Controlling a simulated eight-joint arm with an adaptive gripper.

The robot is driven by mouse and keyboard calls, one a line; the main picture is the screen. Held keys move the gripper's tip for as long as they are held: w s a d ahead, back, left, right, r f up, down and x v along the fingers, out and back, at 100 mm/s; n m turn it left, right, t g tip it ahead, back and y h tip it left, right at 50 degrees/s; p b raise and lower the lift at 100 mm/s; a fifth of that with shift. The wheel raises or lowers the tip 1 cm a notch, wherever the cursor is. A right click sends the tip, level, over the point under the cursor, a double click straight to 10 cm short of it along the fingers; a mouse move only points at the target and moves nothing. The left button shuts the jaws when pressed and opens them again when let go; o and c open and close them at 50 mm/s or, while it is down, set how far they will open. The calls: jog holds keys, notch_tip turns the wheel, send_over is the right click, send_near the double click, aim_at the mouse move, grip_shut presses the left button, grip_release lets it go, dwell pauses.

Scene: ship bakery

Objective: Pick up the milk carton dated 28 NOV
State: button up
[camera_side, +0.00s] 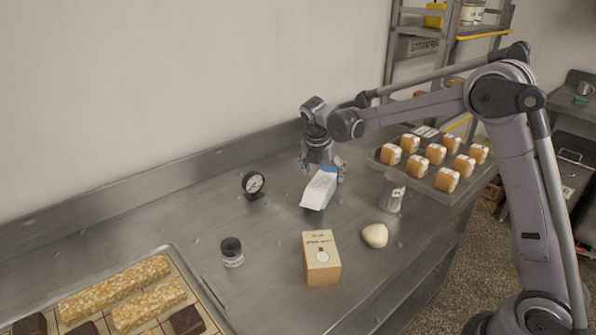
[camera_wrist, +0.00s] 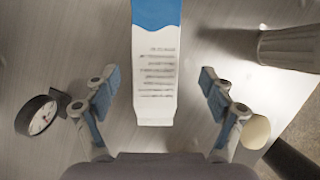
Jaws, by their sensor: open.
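One milk carton (camera_side: 318,192), white with a blue band, is on the steel counter below my gripper (camera_side: 323,163) in the side view. It looks lying or tilted; I cannot tell which. In the wrist view the carton (camera_wrist: 157,65) shows its printed face, with blue at the top edge of the picture. The print is too blurred to read a date. My gripper (camera_wrist: 160,86) is open, with its blue-padded fingers to the left and right of the carton's white end. Gaps show on both sides. The fingers partly hide the blue end in the side view.
A round dial gauge (camera_side: 253,184) stands left of the carton, a metal cup (camera_side: 392,193) right. A pale egg-shaped item (camera_side: 375,235), a tan box (camera_side: 321,258) and a dark-lidded jar (camera_side: 231,252) are nearer. Trays of baked goods lie at both ends. Bare counter surrounds the carton.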

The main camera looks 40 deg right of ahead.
aim_at(322, 181)
jog(key=shift+a+x, duration=0.25)
jog(key=shift+x, duration=1.3)
jog(key=shift+a+x, duration=0.2)
jog(key=shift+x, duration=1.4)
jog(key=shift+f, duration=0.1)
grip_shut()
